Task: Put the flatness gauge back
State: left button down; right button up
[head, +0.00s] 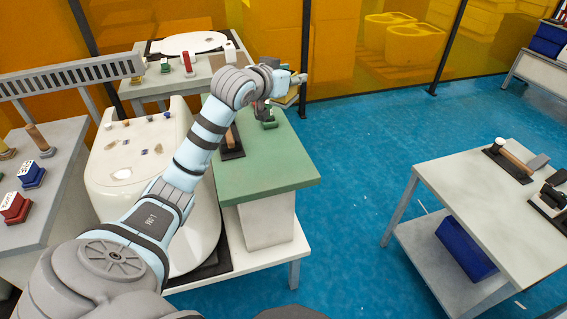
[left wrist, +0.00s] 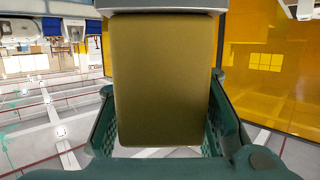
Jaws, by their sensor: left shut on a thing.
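My left gripper (head: 292,79) is at the end of the arm, above the far end of the green-topped stand (head: 262,160). In the left wrist view its green fingers are shut on an olive-yellow block (left wrist: 160,80), which fills the space between them. I cannot tell from its face alone whether this block is the flatness gauge. In the head view the held block is small and cannot be clearly picked out. A small green tool (head: 268,121) shows under the wrist. My right gripper is not in view.
A dark holder with a wooden-handled tool (head: 231,143) lies on the stand. A grey table (head: 30,215) at left bears coloured tools. Another table (head: 470,195) is at right, with clear blue floor (head: 350,150) between.

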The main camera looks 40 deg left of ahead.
pick_arm(q)
jog(key=shift+n+y, duration=0.3)
jog(key=shift+y, duration=0.1)
jog(key=f+b, duration=0.1)
jog(key=f, duration=0.5)
jog(key=f+b, duration=0.2)
jog(key=f, duration=0.5)
jog(key=f+b, duration=0.2)
jog(key=f, duration=0.4)
jog(key=shift+a+f, duration=0.25)
jog(key=shift+a, duration=0.1)
jog(key=c, duration=1.1)
grip_release()
jog(key=shift+s, duration=0.1)
jog(key=shift+r, duration=0.1)
